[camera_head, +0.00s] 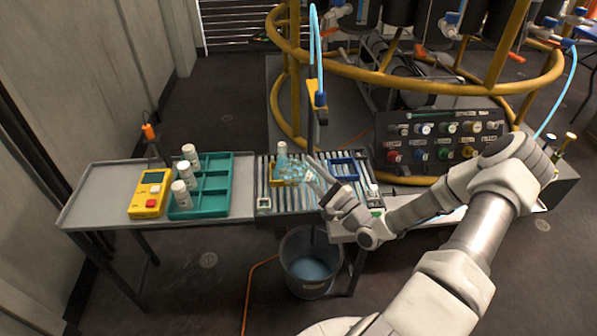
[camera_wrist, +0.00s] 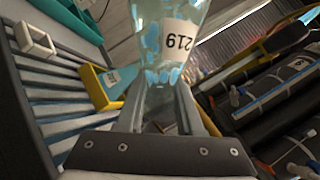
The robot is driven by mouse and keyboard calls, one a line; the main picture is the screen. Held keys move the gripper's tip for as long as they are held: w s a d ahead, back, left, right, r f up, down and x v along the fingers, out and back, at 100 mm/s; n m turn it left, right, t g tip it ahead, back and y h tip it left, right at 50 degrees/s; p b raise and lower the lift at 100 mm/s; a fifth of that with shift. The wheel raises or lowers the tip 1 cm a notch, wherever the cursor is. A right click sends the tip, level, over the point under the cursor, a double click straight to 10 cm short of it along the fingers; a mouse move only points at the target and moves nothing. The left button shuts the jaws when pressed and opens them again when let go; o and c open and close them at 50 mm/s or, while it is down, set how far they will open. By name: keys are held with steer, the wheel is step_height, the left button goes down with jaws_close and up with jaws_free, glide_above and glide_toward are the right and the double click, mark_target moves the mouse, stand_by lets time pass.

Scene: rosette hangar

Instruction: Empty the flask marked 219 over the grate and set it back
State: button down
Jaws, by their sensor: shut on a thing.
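The flask marked 219 (camera_wrist: 168,45) is clear glass with a white number label and light-blue patches inside. My gripper (camera_wrist: 160,100) is shut on it. In the head view the flask (camera_head: 293,172) appears tilted above the slatted grate (camera_head: 300,201), and my gripper (camera_head: 320,172) comes from its right. Whether anything is flowing out is not clear. A yellow holder (camera_wrist: 97,88) is near the flask on the grate, with a pale-blue item in it. A blue holder (camera_head: 352,163) lies on the right of the grate. The flask's mouth is hard to make out.
A bucket (camera_head: 310,262) with blue at its bottom stands below the grate. Left are a teal rack (camera_head: 212,201), several white-capped bottles (camera_head: 181,194) and a yellow meter (camera_head: 150,194). A post (camera_head: 317,112) rises behind the grate; a knobbed panel (camera_head: 440,142) stands back right.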

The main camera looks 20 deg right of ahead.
steer(key=n+g, duration=0.1)
steer(key=n, duration=0.2)
steer(key=f+n+g, duration=0.1)
steer(key=n, duration=0.3)
steer(key=f+n+g, duration=0.1)
steer(key=n+g, duration=0.1)
steer(key=n, duration=0.1)
steer(key=shift+a, duration=0.2)
steer(key=n, duration=0.1)
steer(key=d+n+h+b, duration=0.1)
steer(key=n, duration=0.1)
steer(key=shift+f+g+b, duration=0.15)
steer(key=shift+g+b, duration=0.15)
steer(key=shift+g, duration=0.1)
steer(key=n+h+b, duration=0.1)
steer(key=n+b, duration=0.1)
steer(key=b, duration=0.1)
steer(key=shift+d+n+g+h, duration=0.3)
steer(key=shift+d+h, duration=0.1)
step_height(320, 180, up, 7)
steer(key=n+h+b, duration=0.2)
steer(key=n+h, duration=0.1)
steer(key=n, duration=0.2)
steer(key=shift+d+g+h, duration=0.3)
steer(key=shift+h, duration=0.1)
